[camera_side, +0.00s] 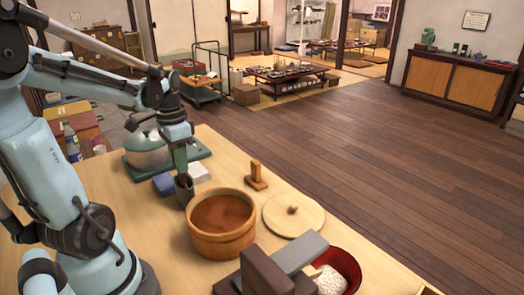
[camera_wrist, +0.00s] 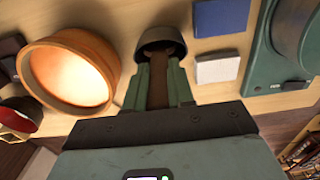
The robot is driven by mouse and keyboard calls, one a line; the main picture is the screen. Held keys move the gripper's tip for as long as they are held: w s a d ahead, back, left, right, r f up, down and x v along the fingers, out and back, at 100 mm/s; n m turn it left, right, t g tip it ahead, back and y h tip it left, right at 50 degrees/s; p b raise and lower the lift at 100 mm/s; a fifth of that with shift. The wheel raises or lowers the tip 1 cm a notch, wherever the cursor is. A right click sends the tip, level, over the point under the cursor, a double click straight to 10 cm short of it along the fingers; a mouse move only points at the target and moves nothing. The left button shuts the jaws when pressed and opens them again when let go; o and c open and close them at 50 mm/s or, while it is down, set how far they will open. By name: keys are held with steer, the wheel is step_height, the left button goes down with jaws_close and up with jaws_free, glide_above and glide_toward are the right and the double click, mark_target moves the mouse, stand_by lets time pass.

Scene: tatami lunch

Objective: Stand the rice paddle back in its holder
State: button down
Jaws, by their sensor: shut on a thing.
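The holder is a dark grey cup (camera_side: 184,191) standing on the table left of the wooden tub; in the wrist view the cup (camera_wrist: 162,34) is just beyond my fingertips. My gripper (camera_side: 181,170) points down directly above the cup. In the wrist view my gripper (camera_wrist: 158,72) has its green fingers either side of a brown wooden piece, the rice paddle (camera_wrist: 157,90), and is shut on it. The paddle runs toward the cup's mouth and seems to enter it. Its lower end is hidden, so I cannot tell how deep it is.
The wooden tub (camera_side: 218,243) stands close right of the cup, with its lid (camera_side: 309,216) and a small wooden stand (camera_side: 257,180) beyond. Blue (camera_wrist: 220,17) and white (camera_wrist: 217,68) blocks and a pot (camera_side: 147,154) are near. A red bowl (camera_side: 352,270) holds rice.

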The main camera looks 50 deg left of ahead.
steer(key=shift+f, duration=0.5)
stand_by(0.3)
steer(key=shift+c, duration=1.7)
jaws_free()
steer(key=shift+r, duration=3.5)
steer(key=w+d+f+t, duration=0.1)
steer(key=w+d+t, duration=0.2)
steer(key=d, duration=0.6)
steer(key=w+d+f+t, duration=0.2)
steer(key=w+d+t, duration=0.1)
steer(key=d, duration=0.7)
steer(key=shift+f+t, duration=0.15)
steer(key=shift+t, duration=0.45)
